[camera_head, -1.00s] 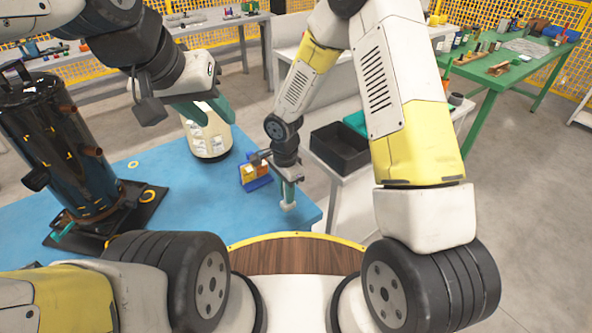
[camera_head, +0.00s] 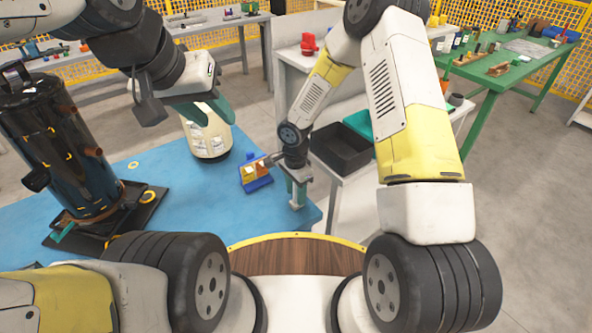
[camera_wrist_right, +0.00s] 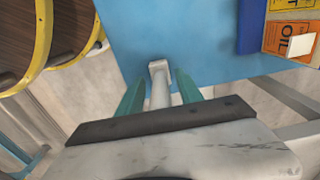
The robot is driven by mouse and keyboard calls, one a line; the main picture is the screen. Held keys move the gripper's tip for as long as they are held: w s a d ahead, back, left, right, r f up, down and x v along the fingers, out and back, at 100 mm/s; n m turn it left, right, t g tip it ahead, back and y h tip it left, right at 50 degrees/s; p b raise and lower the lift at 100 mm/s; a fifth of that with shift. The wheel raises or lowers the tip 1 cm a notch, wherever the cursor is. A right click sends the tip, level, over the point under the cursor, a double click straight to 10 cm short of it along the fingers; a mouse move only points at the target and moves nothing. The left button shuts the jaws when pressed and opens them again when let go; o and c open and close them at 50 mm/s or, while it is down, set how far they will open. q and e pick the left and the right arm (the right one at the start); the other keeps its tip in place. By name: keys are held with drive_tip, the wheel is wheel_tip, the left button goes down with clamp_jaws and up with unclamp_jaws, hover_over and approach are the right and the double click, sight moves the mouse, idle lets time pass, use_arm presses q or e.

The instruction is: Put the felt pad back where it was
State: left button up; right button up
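My right gripper (camera_head: 296,192) points down over the front right corner of the blue pallet top (camera_head: 170,230). A pale piece with a stem and a blocky end, which I take for the felt pad (camera_head: 296,206), is between its teal fingers and moves with it. The pad also shows in the right wrist view (camera_wrist_right: 160,72), with a finger on each side; finger contact is not clear there. Whether the pad's end touches the blue surface cannot be told.
A blue holder with orange oil labels (camera_head: 256,174) stands left of my right gripper. The cream canister (camera_head: 208,138) and black compressor tank (camera_head: 60,150) stand further left. A black bin (camera_head: 342,148) is right of the pallet. The blue top is clear at front centre.

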wheel_tip(320, 180, up, 12)
drive_tip(key=shift+f, duration=0.15)
drive_tip(key=s+d+r+n+t, duration=0.15)
drive_tip(key=d+r, duration=0.35)
drive_tip(key=r, duration=0.5)
drive_tip(key=s+d+r+n+t, duration=0.1)
drive_tip(key=s+d+r+n, duration=0.2)
drive_tip(key=s+r, duration=0.3)
drive_tip(key=s+d+r+n+t+y, duration=0.1)
drive_tip(key=s+d+r+n+t, duration=0.1)
drive_tip(key=s+r, duration=0.4)
drive_tip(key=s+d+r+n+t+y, duration=0.1)
drive_tip(key=s+d+r+n, duration=0.3)
drive_tip(key=s+r+n, duration=0.1)
drive_tip(key=shift+s+d+r+t, duration=0.25)
drive_tip(key=shift+s+r+t, duration=0.15)
drive_tip(key=shift+r, duration=0.4)
